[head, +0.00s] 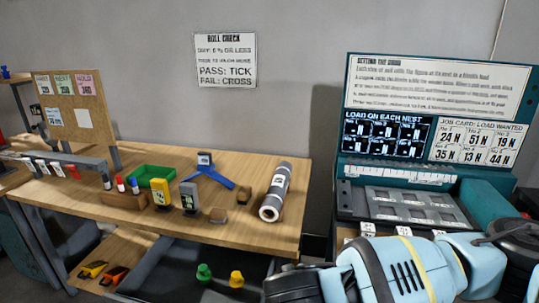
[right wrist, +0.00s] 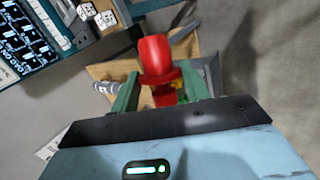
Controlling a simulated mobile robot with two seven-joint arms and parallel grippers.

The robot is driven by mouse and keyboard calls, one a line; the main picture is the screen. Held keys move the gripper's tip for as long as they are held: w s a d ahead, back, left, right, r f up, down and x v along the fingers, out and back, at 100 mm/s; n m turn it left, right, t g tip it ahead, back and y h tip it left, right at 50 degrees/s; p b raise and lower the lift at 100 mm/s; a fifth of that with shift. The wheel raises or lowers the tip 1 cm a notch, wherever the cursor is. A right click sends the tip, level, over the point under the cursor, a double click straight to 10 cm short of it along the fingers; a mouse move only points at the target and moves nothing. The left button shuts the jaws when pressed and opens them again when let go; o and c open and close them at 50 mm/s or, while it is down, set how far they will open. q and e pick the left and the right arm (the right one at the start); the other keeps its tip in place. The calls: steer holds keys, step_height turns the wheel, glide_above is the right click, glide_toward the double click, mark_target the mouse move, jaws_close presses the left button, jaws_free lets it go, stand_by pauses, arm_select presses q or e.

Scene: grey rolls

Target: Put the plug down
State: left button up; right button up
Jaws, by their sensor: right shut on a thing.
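The red plug (right wrist: 157,55) is in the right wrist view, between the two green fingers of my right gripper (right wrist: 160,84). The gripper is shut on it, and the plug's rounded end points away from the wrist. In the head view my light blue right arm crosses the lower right, and the fingers and the red plug do not show. A green plug (head: 204,272) and a yellow plug (head: 237,279) stand low in front of the wooden table. My left gripper is not in view.
A teal machine (head: 430,185) with a card panel stands at the right. The table's front right is bare.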

steer(key=s+d+f+m+g+h, duration=0.1)
steer(key=s+d+m+g+h, duration=0.1)
steer(key=d+m, duration=0.4)
steer(key=s+d+f+m+g+h, duration=0.2)
steer(key=d+m+g, duration=0.2)
steer(key=d+m, duration=0.3)
steer(key=shift+d+m+g+h, duration=0.3)
steer(key=shift+d, duration=0.35)
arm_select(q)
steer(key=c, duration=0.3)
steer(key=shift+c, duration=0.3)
arm_select(e)
steer(key=s+f, duration=0.3)
steer(key=f, duration=0.9)
